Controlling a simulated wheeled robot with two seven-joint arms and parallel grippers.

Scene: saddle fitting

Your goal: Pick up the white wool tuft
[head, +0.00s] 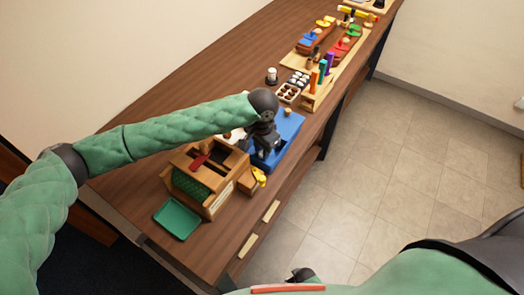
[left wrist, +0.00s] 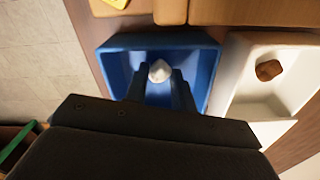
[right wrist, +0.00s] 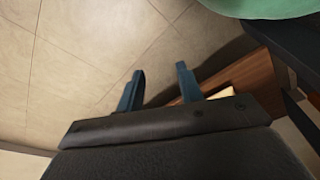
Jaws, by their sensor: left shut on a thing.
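In the left wrist view the white wool tuft (left wrist: 160,71) is a small pale lump between the fingertips of my left gripper (left wrist: 160,77). The gripper is shut on it. The tuft and fingers are over or inside a blue tray (left wrist: 205,75); I cannot tell how high. In the head view my left gripper (head: 264,146) reaches down at the blue tray (head: 290,125), and the tuft is hidden there. In the right wrist view my right gripper (right wrist: 160,88) is open and empty, with floor beyond its fingers.
A white tray (left wrist: 238,80) with a brown lump (left wrist: 268,70) stands beside the blue tray. A wooden box (head: 215,207) and a green tray (head: 177,219) are at the near end of the table. A wooden rack (head: 318,95) with coloured handles stands farther along.

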